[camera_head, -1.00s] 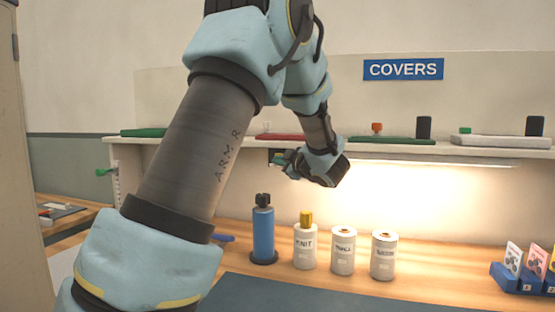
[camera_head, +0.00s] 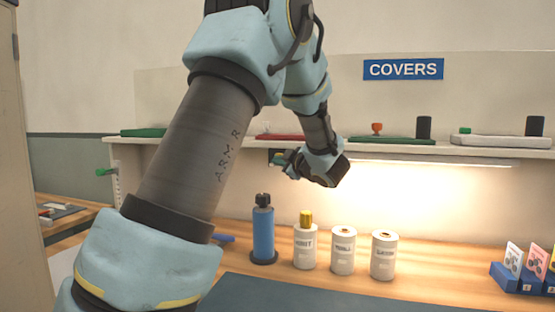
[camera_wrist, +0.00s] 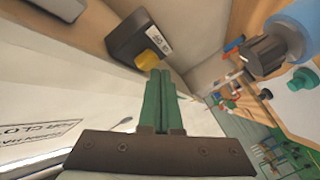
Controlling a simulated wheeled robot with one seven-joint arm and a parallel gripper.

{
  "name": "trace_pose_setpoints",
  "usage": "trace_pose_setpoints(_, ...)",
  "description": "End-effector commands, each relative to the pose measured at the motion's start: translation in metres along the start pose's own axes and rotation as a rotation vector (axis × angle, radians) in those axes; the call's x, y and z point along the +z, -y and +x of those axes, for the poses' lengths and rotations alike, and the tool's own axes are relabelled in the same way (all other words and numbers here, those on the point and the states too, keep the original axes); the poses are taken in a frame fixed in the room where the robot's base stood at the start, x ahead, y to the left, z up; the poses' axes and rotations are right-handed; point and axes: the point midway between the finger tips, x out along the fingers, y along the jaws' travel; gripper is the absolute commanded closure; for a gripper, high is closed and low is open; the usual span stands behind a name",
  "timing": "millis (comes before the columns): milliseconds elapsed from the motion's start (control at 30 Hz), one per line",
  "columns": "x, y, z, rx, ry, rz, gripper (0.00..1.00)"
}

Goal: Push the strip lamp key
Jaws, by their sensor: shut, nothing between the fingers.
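A small yellow key (camera_wrist: 148,60) sticks out of a dark box (camera_wrist: 130,36) with a white label, under the shelf in the wrist view. My gripper (camera_wrist: 161,72) has green fingers, shut together and empty. Its fingertips are right at the key; I cannot tell whether they touch it. In the head view my gripper (camera_head: 280,159) is just below the shelf edge, and the key is hidden. The strip lamp (camera_head: 430,162) runs under the shelf, and the wall below it glows brightly.
The shelf (camera_head: 350,148) carries trays and blocks above my gripper. A blue bottle (camera_head: 263,232) and several white canisters (camera_head: 343,252) stand on the bench below. A blue card holder (camera_head: 507,280) is at right. The dark mat (camera_head: 290,295) in front is clear.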

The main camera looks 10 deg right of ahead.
Motion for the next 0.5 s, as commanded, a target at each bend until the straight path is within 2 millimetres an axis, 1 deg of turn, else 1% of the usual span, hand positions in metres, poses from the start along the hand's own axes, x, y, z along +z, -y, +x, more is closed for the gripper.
trace_pose_setpoints(333,0.0004,-0.0004,0.0005,0.0,0.0,0.0,1.0)
trace_pose_setpoints(500,0.0027,-0.0035,0.0043,0.0,0.0,-0.001,1.0)
